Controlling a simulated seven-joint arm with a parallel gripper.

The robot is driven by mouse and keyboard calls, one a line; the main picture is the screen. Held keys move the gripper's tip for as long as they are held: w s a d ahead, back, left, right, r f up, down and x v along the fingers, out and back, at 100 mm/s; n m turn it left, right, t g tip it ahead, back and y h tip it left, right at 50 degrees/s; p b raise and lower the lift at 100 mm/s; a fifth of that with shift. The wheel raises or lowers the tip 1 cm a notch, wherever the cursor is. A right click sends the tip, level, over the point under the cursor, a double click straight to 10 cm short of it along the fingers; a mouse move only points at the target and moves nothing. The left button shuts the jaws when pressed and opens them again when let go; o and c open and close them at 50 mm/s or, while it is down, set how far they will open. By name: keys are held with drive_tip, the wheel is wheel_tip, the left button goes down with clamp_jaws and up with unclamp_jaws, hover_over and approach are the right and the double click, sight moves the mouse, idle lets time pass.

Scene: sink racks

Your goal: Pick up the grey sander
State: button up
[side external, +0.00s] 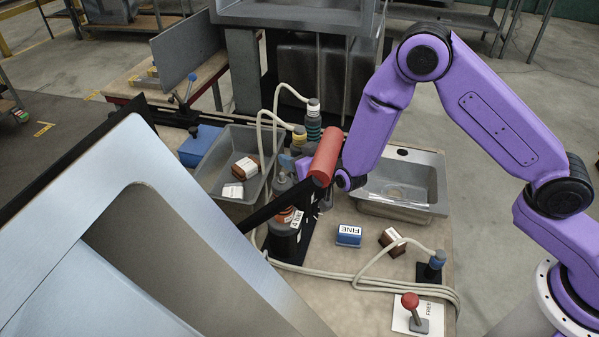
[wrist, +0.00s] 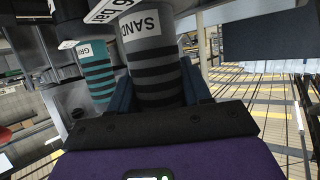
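In the wrist view a grey cylindrical handle with black bands and a white label reading "SAND" (wrist: 155,65) stands between the two dark blue fingers of my gripper (wrist: 160,90). The fingers flank it closely on both sides. Whether they press on it I cannot tell. It looks like the grey sander; its lower end is out of sight. A teal banded handle (wrist: 97,72) is just left of it. In the side view my gripper is mostly hidden behind a red cylinder (side external: 326,157), and I cannot make out the grey sander there.
A grey tub (side external: 207,205) with two small blocks is on the left; a shallower sink (side external: 400,205) is on the right. A blue block marked FINE (side external: 348,236), a brown block (side external: 392,242), a red-knobbed lever (side external: 412,310) and pale hoses (side external: 400,287) occupy the front of the table.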

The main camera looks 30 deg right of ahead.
drive_tip(key=shift+r, duration=0.1)
clamp_jaws()
drive_tip(key=shift+r, duration=0.45)
wheel_tip(320, 180, up, 9)
drive_tip(key=shift+r, duration=0.1)
idle(0.4)
